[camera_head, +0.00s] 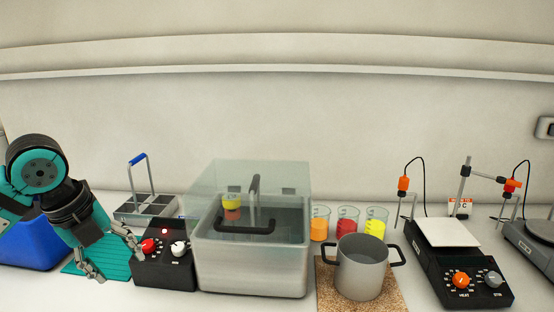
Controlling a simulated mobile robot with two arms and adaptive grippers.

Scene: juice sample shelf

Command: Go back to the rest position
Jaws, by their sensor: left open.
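My left gripper (116,258) is at the left of the view, with its fingers spread apart and nothing between them. One finger is close to the red knob (149,246) on the black control box (165,272); I cannot tell whether it touches. A small red light shows on top of the box. To its right stands the water bath (252,265) with a clear cover (250,185) over it. A yellow-capped container (232,204) shows through the cover. My right gripper is not in view.
A teal mat (88,268) and a blue bin (35,250) lie behind and beside my left arm. A grey rack (150,208) with a blue handle stands behind the box. Beakers of orange, red and yellow liquid, a pot (361,268) and a hotplate (462,270) stand to the right.

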